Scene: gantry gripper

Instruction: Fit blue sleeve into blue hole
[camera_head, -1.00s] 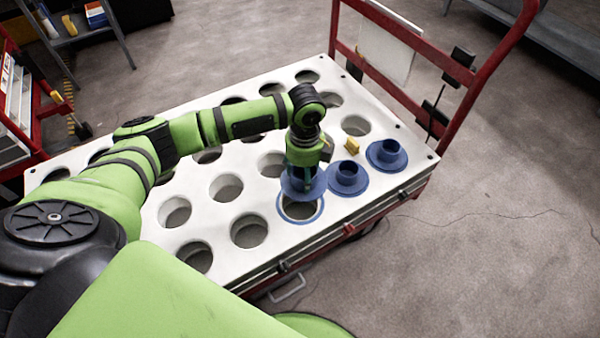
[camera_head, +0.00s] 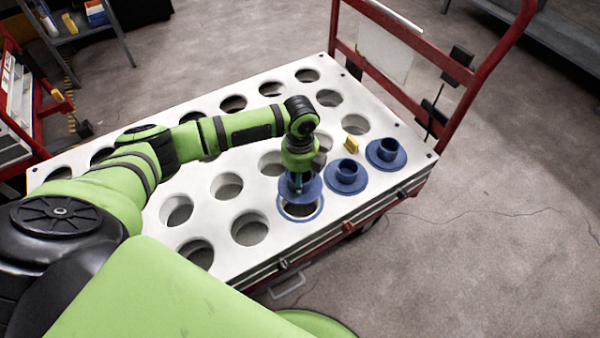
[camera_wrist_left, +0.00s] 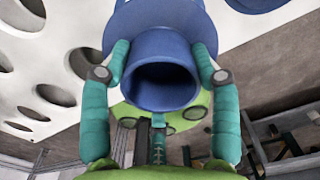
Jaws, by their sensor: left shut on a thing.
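My left gripper (camera_head: 299,178) is shut on a blue sleeve with a wide round flange (camera_head: 313,188). In the left wrist view two teal fingers of the gripper (camera_wrist_left: 163,54) press the sleeve's collar (camera_wrist_left: 163,92) from both sides. In the head view the sleeve overlaps the far part of the blue-ringed hole (camera_head: 300,212) in the white top. The near part of the hole shows open. The sleeve's underside is hidden, so its exact height over the hole is unclear. My right gripper is not in view.
Two other blue sleeves (camera_head: 347,177) (camera_head: 387,154) sit in the white top (camera_head: 243,273), right of the blue-ringed hole. A small yellow block (camera_head: 354,146) stands near them. Several empty holes fill the rest of the top. A red cart rail (camera_head: 478,75) rises at the right end.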

